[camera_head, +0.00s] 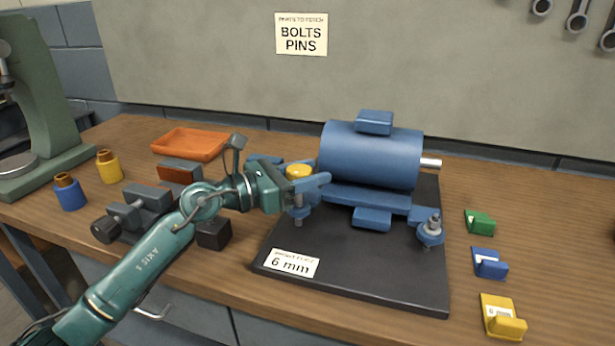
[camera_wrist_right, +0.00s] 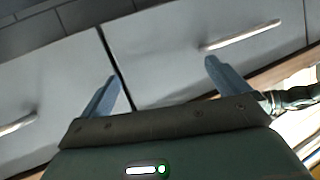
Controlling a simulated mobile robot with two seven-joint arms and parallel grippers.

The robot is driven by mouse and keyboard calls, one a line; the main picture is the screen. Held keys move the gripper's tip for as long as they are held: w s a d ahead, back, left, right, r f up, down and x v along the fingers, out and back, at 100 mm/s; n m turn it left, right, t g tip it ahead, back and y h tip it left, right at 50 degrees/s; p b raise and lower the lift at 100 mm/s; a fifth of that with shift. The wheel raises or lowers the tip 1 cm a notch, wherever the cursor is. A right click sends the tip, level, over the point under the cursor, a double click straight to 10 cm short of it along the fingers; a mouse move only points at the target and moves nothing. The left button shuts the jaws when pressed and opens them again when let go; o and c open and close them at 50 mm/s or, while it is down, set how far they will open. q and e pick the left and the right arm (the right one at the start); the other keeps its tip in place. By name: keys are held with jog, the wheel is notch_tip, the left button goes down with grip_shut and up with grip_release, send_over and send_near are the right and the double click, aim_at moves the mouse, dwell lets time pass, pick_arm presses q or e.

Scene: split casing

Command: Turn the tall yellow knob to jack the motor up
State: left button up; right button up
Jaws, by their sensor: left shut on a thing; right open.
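The blue motor (camera_head: 368,158) with its silver shaft sits on a blue foot above a black base plate (camera_head: 345,270). The tall yellow knob (camera_head: 298,170) stands at the motor's left end, on a bolt with a blue washer or nut low down. My left gripper (camera_head: 306,183) comes in from the left and is shut on the yellow knob; the knob's top shows above the blue fingers. A second bolt (camera_head: 431,228) with a blue nut stands at the motor's front right foot. My right gripper (camera_wrist_right: 163,72) is open and empty in the right wrist view, facing grey drawer fronts.
A card reading 6 mm (camera_head: 292,263) lies on the plate. Green (camera_head: 480,222), blue (camera_head: 490,263) and yellow (camera_head: 502,317) blocks lie at the right. An orange tray (camera_head: 190,144), a vise (camera_head: 140,208), a blue bottle (camera_head: 70,192) and a yellow bottle (camera_head: 108,166) stand at the left.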

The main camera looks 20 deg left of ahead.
pick_arm(q)
jog(key=o, duration=1)
jog(key=shift+c, duration=0.2)
jog(key=shift+o, duration=0.2)
pick_arm(e)
jog(key=shift+w+a+f, duration=0.1)
jog(key=shift+f, duration=0.05)
pick_arm(q)
jog(key=b+v, duration=0.3)
jog(key=v, duration=1)
pick_arm(e)
jog(key=shift+s+d+r+t, duration=0.45)
jog(key=shift+d+r+t, duration=0.05)
jog(key=shift+d+t, duration=0.1)
pick_arm(q)
jog(key=shift+s, duration=0.1)
pick_arm(e)
jog(key=shift+w+f, duration=0.1)
jog(key=shift+f, duration=0.05)
pick_arm(q)
jog(key=shift+a, duration=0.1)
pick_arm(e)
jog(key=shift+a, duration=0.1)
